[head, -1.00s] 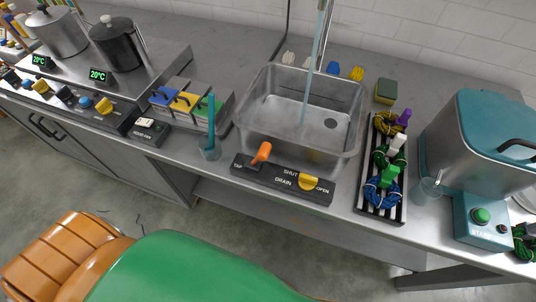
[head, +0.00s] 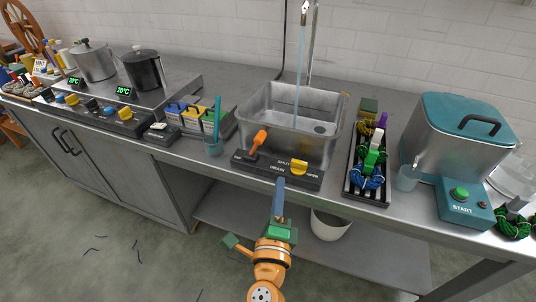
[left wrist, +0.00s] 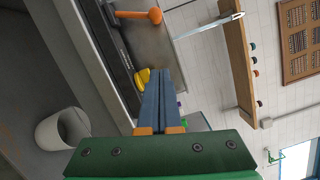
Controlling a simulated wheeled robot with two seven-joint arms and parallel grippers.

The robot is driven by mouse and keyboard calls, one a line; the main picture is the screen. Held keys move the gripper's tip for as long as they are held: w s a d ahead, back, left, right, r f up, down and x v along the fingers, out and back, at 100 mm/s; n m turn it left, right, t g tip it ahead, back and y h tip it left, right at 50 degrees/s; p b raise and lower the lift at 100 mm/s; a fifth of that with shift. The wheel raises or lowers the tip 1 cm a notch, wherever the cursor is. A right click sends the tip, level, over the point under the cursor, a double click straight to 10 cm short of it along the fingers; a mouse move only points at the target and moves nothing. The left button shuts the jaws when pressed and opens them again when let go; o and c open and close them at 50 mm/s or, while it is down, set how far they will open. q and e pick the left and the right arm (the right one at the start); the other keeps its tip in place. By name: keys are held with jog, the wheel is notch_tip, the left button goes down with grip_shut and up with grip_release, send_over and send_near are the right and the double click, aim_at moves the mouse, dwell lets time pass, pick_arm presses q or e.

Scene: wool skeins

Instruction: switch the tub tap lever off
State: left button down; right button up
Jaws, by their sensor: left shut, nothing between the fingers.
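The tub tap lever, orange (head: 258,141), sticks up and leans right on the dark control panel (head: 245,165) at the front of the sink. It also shows in the left wrist view (left wrist: 140,16). A stream of water (head: 298,75) runs from the spout into the metal tub (head: 262,107). The yellow drain knob (head: 299,167) sits at the panel's right. My left gripper (head: 280,182) is shut and empty, its blue fingers in front of the panel, right of the lever and apart from it. The fingers also show in the left wrist view (left wrist: 160,75). My right gripper is out of view.
A rack of wool skeins (head: 357,192) lies to the right, beside a glass (head: 409,177). A white bin (head: 328,226) stands below the counter. The floor in front is open.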

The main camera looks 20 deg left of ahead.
aim_at(255, 145)
pick_arm(q)
jog(key=p+x, duration=0.1)
jog(key=x, duration=0.9)
jog(key=a+p, duration=0.1)
jog(key=a+r+p, duration=0.1)
jog(key=a, duration=0.1)
jog(key=shift+w+a, duration=0.15)
jog(key=shift+a+f, duration=0.1)
jog(key=shift+a, duration=0.25)
jog(key=shift+p, duration=0.3)
jog(key=shift+a+r+n, duration=0.15)
jog(key=shift+r+n, duration=0.05)
jog(key=shift+n, duration=0.1)
